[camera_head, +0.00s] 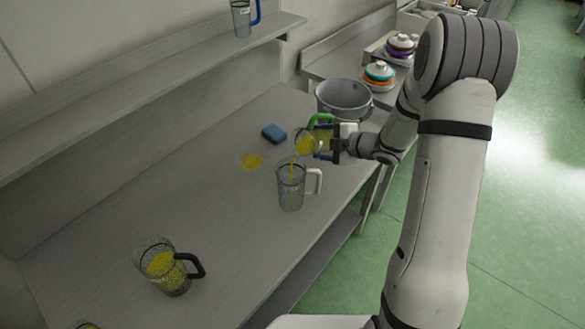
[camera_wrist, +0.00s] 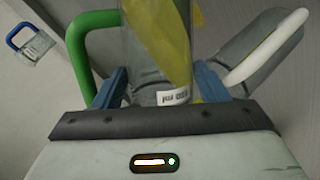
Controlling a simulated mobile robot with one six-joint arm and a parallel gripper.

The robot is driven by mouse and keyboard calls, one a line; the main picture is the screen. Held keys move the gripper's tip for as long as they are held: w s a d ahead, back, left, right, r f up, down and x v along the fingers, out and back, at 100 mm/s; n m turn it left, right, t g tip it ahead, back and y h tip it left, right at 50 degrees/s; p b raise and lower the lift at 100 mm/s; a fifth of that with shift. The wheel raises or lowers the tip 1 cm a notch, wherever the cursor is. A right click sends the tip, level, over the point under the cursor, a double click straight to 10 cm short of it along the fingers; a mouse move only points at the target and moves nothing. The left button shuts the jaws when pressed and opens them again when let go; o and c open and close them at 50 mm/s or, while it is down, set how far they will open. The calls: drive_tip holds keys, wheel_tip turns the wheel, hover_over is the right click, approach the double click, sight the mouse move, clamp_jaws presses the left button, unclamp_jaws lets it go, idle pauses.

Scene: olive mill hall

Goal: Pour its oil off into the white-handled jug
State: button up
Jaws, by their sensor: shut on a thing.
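My gripper (camera_head: 326,142) is shut on a clear jug with a green handle (camera_head: 320,119) and holds it tilted above the table. Yellow oil shows inside this jug, and a thin yellow stream falls from its mouth toward the white-handled jug (camera_head: 290,190). That jug stands upright on the table, just below and left of my gripper. Its oil level is hard to tell. In the wrist view the held jug's body (camera_wrist: 150,55) is between my blue fingers, its green handle at left; the white-handled jug (camera_wrist: 250,48) is beyond, at right.
A yellow puddle (camera_head: 252,161) and a blue sponge (camera_head: 274,133) lie on the table behind the jugs. A black-handled jug (camera_head: 172,277) with oil stands at front left. A grey pot (camera_head: 343,97) is beyond my gripper. A blue-handled jug (camera_head: 241,18) is on the shelf.

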drive_tip(key=shift+r+n+b, duration=0.3)
drive_tip(key=shift+b, duration=0.1)
drive_tip(key=shift+f+n+t+h+b, duration=0.35)
drive_tip(key=shift+n+t+h+b, duration=0.15)
drive_tip(key=shift+b, duration=1.25)
idle(0.4)
drive_tip(key=shift+s+a+r+b, duration=0.1)
drive_tip(key=shift+s+r+b, duration=0.1)
drive_tip(key=shift+b, duration=0.2)
idle(0.7)
drive_tip(key=shift+w+r+p, duration=0.1)
drive_tip(key=shift+p, duration=0.2)
drive_tip(key=shift+r+p, duration=0.4)
drive_tip(key=shift+p, duration=0.8)
drive_tip(key=shift+w+r+m+y+p, duration=0.1)
drive_tip(key=shift+w+m+y+p, duration=0.2)
drive_tip(key=shift+p, duration=0.6)
drive_tip(key=shift+s+d+f+m+g+p, duration=0.2)
drive_tip(key=shift+m+g+p, duration=0.25)
drive_tip(key=shift+p, duration=0.35)
drive_tip(key=shift+f+m+y, duration=0.25)
drive_tip(key=shift+f+y, duration=0.15)
drive_tip(key=shift+f, duration=0.2)
drive_tip(key=shift+a, duration=0.15)
